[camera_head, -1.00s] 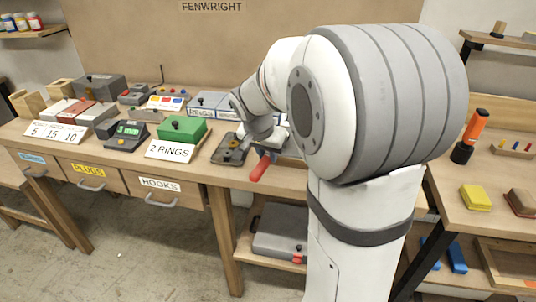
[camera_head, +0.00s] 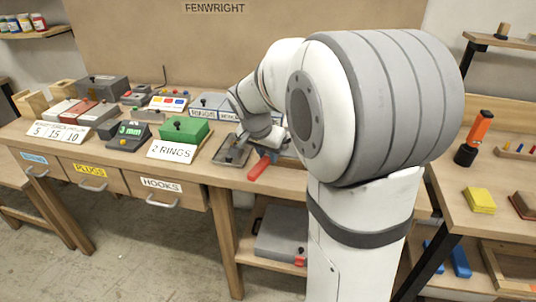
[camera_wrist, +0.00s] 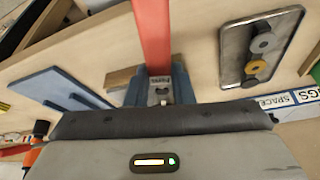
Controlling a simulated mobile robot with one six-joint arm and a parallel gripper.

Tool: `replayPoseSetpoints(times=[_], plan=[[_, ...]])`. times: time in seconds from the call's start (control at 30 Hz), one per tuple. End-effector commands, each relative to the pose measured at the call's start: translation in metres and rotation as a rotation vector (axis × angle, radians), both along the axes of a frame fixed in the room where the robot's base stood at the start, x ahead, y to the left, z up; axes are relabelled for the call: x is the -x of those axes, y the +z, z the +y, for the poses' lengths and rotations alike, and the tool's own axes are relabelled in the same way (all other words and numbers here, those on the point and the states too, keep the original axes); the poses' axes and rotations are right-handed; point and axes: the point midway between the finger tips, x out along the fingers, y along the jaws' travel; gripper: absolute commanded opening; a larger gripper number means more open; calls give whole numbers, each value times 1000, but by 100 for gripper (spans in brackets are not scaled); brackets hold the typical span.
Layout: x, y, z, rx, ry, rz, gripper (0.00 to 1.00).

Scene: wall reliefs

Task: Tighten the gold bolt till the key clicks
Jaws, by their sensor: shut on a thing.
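My gripper (camera_wrist: 158,92) is shut on a tool with a long red handle, which I take for the key (camera_wrist: 153,35); it points away from the wrist. In the head view the red handle (camera_head: 262,166) sticks out over the bench's front edge, and my wrist hides the jaws. A grey tray (camera_wrist: 283,22) lies to the right in the wrist view, apart from the key. It holds a gold round piece (camera_wrist: 257,67) between grey round ones. I cannot tell whether the gold piece is the bolt. The key's working end is not clear.
The wooden bench also carries a green box (camera_head: 185,129) by a "2 RINGS" card (camera_head: 171,151) and a dark device with a green display (camera_head: 129,135). A blue plate (camera_wrist: 60,88) lies left of the key in the wrist view. A grey case (camera_head: 280,236) sits on the shelf below.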

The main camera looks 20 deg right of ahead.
Motion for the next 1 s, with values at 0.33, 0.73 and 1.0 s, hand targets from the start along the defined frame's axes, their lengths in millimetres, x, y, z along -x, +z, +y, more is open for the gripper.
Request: replayPoseSetpoints(times=[0.33,0.73,1.0], plan=[[-1,1,1,0,-5,-3,0],[-5,1,4,0,-51,-2,0],[-5,1,4,-1,-52,-2,0]])
